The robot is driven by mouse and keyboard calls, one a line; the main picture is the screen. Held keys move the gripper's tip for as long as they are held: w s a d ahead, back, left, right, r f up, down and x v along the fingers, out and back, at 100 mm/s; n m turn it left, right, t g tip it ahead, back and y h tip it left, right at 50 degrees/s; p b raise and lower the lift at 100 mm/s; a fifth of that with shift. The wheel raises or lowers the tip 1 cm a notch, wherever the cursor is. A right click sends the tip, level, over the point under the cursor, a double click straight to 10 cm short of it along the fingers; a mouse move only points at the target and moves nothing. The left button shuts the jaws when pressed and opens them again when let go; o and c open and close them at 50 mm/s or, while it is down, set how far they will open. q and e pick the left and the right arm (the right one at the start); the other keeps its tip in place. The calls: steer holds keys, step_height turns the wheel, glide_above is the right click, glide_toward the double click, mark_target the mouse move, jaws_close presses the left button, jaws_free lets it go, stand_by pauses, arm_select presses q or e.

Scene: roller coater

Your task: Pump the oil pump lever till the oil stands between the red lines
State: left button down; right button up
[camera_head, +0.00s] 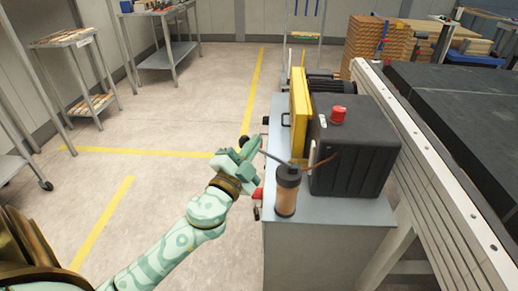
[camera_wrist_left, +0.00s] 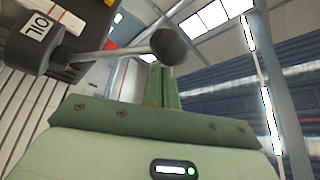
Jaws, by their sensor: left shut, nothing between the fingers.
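The oil pump (camera_head: 287,190) is a small upright cylinder with a dark cap and a brownish lower body, at the front edge of a grey cabinet. Its thin lever (camera_head: 274,157) runs up and left to a dark ball knob (camera_head: 244,141). My left gripper (camera_head: 254,144) is shut and empty, close beside the knob end of the lever. In the left wrist view the knob (camera_wrist_left: 168,45) shows just beyond the shut fingers (camera_wrist_left: 163,86); I cannot tell whether they touch. An OIL label (camera_wrist_left: 38,25) shows there too. The red lines are not discernible. My right gripper is not in view.
A black box (camera_head: 355,150) with a red button (camera_head: 338,114) stands behind the pump on the grey cabinet (camera_head: 325,212). A yellow panel (camera_head: 299,110) is beside it. A long conveyor edge (camera_head: 440,150) runs along the right.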

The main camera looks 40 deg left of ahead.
arm_select(q)
steer(key=shift+s+a+f, duration=0.1)
steer(key=shift+a+f, duration=0.05)
steer(key=shift+a, duration=0.15)
